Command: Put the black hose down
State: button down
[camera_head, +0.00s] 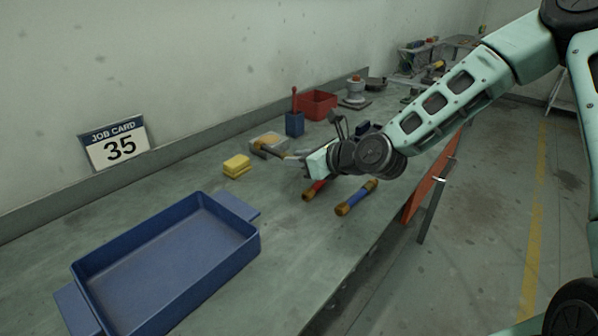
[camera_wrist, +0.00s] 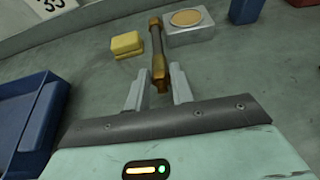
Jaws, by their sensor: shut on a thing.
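The black hose (camera_wrist: 157,42), a short dark tube with brass end fittings, shows in the wrist view with its near fitting between the two fingers of my gripper (camera_wrist: 158,70). My gripper is shut on it, and the hose points away from the palm. In the head view the hose (camera_head: 270,152) reaches left from my gripper (camera_head: 300,156) over the workbench (camera_head: 190,178). I cannot tell whether its far end touches the bench.
A red hose (camera_head: 314,189) and a blue hose (camera_head: 357,197) lie below my gripper. A yellow sponge (camera_head: 237,166), grey block (camera_wrist: 188,27), blue holder (camera_head: 295,124) and red bin (camera_head: 318,104) are nearby. A blue tray (camera_head: 255,246) stands front left. Bare bench lies between tray and hoses.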

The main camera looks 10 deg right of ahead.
aim_at(299, 181)
jog(key=shift+f, duration=1.8)
jog(key=c, duration=1.2)
grip_release()
jog(key=shift+f, duration=0.1)
